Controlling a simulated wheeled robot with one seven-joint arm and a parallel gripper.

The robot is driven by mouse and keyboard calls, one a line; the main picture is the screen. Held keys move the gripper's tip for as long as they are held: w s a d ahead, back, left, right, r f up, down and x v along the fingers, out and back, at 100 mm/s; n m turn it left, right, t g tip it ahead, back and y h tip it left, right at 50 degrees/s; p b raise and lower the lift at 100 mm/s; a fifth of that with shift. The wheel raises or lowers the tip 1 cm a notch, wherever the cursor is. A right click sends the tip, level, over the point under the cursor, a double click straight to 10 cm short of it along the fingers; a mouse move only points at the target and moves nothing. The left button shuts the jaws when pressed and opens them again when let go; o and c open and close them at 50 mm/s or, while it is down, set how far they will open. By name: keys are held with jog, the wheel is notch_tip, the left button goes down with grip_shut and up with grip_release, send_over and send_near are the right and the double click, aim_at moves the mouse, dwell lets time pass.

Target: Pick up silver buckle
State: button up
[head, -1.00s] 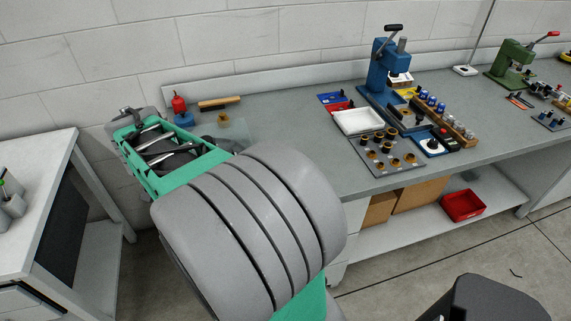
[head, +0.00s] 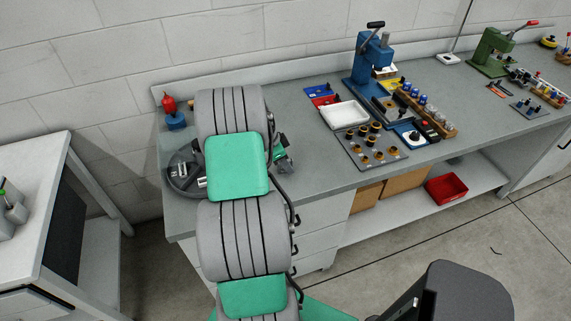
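A round dark dish (head: 177,184) lies on the left end of the grey workbench. Small silver metal pieces (head: 202,182) show at its right side, partly cut off by my arm. They are too small for me to tell whether one is the silver buckle. My arm reaches over the bench and covers the area right of the dish. A small grey and green part of my arm (head: 281,158) sticks out on its right side. My gripper's fingers are hidden behind the arm, so neither their opening nor any contact can be seen.
A red bottle on a blue base (head: 172,112) stands behind the dish near the wall. To the right are a blue press (head: 369,65), a white tray (head: 344,115) and a board of small parts (head: 372,152). Bare bench (head: 310,165) lies between my arm and the board.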

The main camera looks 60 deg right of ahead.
jog(key=shift+c, duration=0.5)
grip_shut()
